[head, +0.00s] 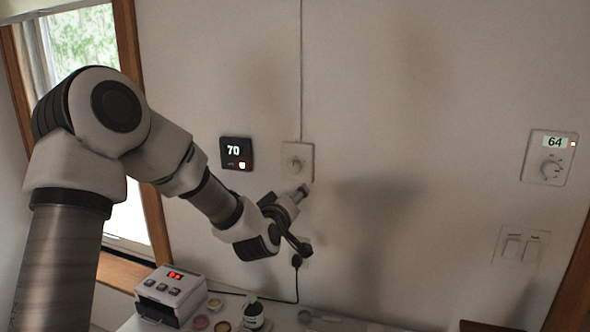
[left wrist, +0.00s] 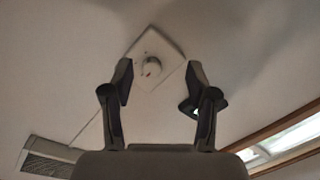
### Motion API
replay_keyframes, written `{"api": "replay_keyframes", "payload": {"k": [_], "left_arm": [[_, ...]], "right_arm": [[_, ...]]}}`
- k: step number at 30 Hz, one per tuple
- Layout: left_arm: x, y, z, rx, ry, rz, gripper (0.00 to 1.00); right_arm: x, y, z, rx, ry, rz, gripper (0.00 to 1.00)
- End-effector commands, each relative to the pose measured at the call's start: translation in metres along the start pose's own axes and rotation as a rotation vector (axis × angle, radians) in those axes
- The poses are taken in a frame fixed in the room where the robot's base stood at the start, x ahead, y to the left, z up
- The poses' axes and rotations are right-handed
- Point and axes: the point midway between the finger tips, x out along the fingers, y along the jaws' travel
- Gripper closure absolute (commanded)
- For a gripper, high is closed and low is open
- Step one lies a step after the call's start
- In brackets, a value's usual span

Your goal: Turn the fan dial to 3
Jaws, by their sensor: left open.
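A white square wall plate with a round dial (head: 297,162) is at the middle of the wall in the head view. In the left wrist view the dial (left wrist: 152,67) has a small red mark; its numbers are too small to read. My left gripper (head: 302,218) is open and empty, just below the plate in the head view. In the left wrist view its two fingers (left wrist: 160,82) stand apart, one to each side below the dial, not closed on it. My right gripper is not in view.
A black display reading 70 (head: 236,153) is left of the dial. A panel reading 64 with a knob (head: 551,157) and a switch plate (head: 520,246) are at right. A boxy device (head: 170,295) and a small bottle (head: 253,315) stand below. Wall between is bare.

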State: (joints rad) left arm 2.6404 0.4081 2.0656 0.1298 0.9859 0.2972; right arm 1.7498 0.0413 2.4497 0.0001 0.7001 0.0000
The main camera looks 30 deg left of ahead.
Motion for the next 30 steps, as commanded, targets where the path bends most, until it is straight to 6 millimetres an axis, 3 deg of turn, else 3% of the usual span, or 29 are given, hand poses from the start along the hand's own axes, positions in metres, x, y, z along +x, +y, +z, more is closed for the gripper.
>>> {"api": "replay_keyframes", "payload": {"k": [1, 2, 5, 16, 25, 26, 30], "left_arm": [[0.0, 0.009, -0.023, -0.036, 0.046, 0.018, 0.42], [0.001, 0.013, -0.033, -0.05, 0.065, 0.025, 0.42], [0.006, 0.019, -0.047, -0.071, 0.09, 0.034, 0.42], [0.069, 0.021, -0.052, -0.066, 0.087, 0.033, 0.42], [0.078, 0.019, -0.049, -0.067, 0.085, 0.034, 0.42], [0.078, 0.019, -0.049, -0.067, 0.085, 0.034, 0.45], [0.077, 0.019, -0.049, -0.066, 0.085, 0.034, 0.95]], "right_arm": [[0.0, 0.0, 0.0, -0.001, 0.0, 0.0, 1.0], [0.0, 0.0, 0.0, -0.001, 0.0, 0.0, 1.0], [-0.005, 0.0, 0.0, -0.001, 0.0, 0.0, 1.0], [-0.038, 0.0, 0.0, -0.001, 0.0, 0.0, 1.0], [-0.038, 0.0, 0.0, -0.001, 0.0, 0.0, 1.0], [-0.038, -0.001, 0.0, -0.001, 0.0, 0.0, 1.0], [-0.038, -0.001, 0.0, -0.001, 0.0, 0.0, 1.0]]}}
